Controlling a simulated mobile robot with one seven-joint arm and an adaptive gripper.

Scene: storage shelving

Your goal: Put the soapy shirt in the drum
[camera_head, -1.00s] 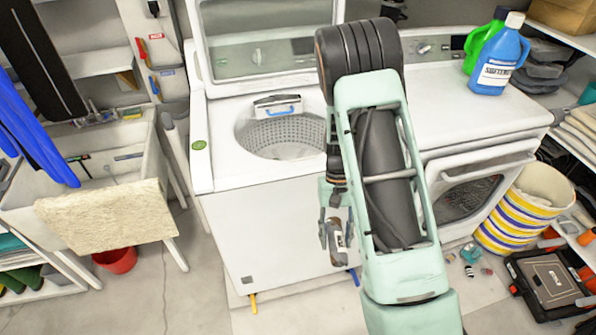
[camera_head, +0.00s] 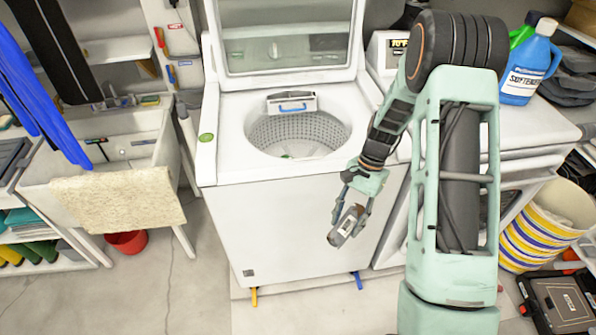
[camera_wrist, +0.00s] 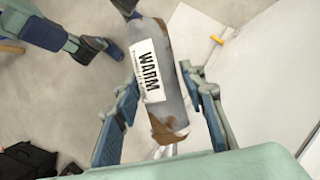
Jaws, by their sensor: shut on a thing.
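My gripper (camera_head: 351,205) is shut on a grey, roughly cylindrical item (camera_head: 345,229) in front of the washer's front panel, below its top rim. In the wrist view the item (camera_wrist: 158,80) has a white label reading "WARM" and brown patches, and sits between the finger pads. I cannot tell whether it is the soapy shirt; no other shirt is clearly visible. The drum (camera_head: 322,128) is the round perforated opening in the white top-loading washer (camera_head: 290,205), left of and above my gripper. The washer's lid (camera_head: 285,40) stands open.
A sink (camera_head: 75,160) with a beige towel (camera_head: 118,200) on its edge stands left. A blue softener jug (camera_head: 528,68) stands on the dryer at right. A striped basket (camera_head: 535,235) is below it.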

